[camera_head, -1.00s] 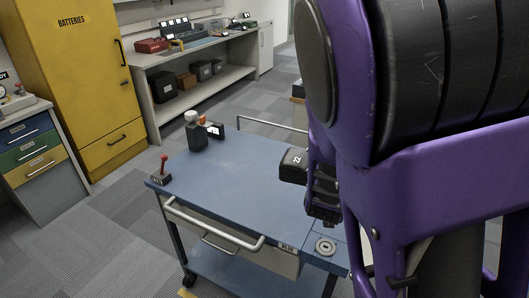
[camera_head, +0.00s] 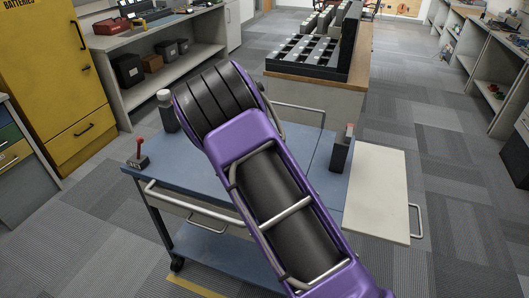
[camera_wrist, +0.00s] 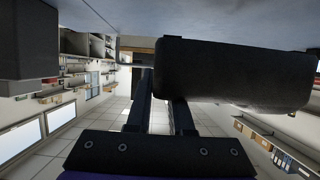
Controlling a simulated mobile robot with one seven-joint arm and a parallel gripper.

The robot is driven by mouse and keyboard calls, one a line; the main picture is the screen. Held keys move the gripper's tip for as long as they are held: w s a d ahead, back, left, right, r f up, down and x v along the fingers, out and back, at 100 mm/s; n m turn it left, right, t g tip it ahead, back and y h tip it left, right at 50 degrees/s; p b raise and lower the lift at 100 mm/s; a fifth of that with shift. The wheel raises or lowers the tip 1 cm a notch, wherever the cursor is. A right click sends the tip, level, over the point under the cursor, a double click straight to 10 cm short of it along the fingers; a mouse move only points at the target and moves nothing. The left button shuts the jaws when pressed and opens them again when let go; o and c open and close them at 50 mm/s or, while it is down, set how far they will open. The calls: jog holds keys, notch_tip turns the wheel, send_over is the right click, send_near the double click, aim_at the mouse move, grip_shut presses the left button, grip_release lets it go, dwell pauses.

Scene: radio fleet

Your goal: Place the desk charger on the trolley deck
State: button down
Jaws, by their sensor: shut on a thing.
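The trolley's blue deck (camera_head: 190,166) is in the middle of the head view, partly covered by my purple arm. My gripper is hidden behind that arm there. In the wrist view, the two dark fingers of my gripper (camera_wrist: 160,92) reach up to a large black block (camera_wrist: 235,75), which I take for the desk charger. The gripper is shut on it. A bluish surface, apparently the deck, runs along the top of the wrist view, close to the block. Whether the block touches it I cannot tell.
A red-knobbed lever box (camera_head: 139,155) and a dark bottle-like item (camera_head: 167,112) stand on the deck's left side. A dark upright item (camera_head: 341,150) stands at its right. A cream side panel (camera_head: 378,195) adjoins the deck. Behind is a wooden-topped bench (camera_head: 315,82) with black racks.

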jog(key=shift+f, duration=3)
jog(key=shift+f+b, duration=0.2)
jog(key=shift+b, duration=0.15)
jog(key=c, duration=0.8)
grip_release()
jog(key=shift+r, duration=0.1)
jog(key=shift+s+a+r, duration=0.1)
jog(key=shift+s+r, duration=0.05)
jog(key=shift+s, duration=0.05)
jog(key=p+v, duration=0.1)
jog(key=v, duration=1)
jog(key=shift+s+a, duration=0.1)
jog(key=shift+s, duration=0.2)
